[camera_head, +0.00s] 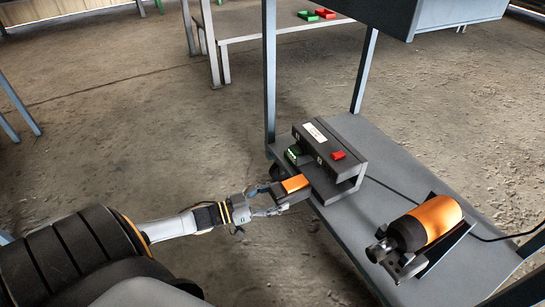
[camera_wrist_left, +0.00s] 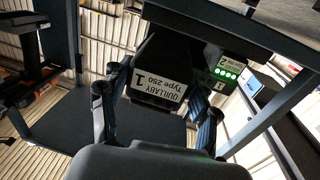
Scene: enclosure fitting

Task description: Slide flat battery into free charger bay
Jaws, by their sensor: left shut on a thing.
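The flat battery (camera_head: 295,184) is a dark block with an orange patch. In the wrist view the battery (camera_wrist_left: 160,84) shows an end label reading "QUILLABY Type 250" and "1". My left gripper (camera_head: 270,204) is shut on it, a finger on each side. The black charger (camera_head: 330,145) stands at the table's left edge, with a white label and a red part on top. The battery is at its near left side; I cannot tell whether it has entered a bay. A row of green lights shows on the charger (camera_wrist_left: 227,73) beside the battery. My right gripper is out of view.
An orange cylinder (camera_head: 436,219) with a black end lies on a stand to the right on the grey table (camera_head: 392,160). A table post (camera_head: 269,70) rises behind the charger. A cable runs off right. Another table (camera_head: 245,27) stands at the back.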

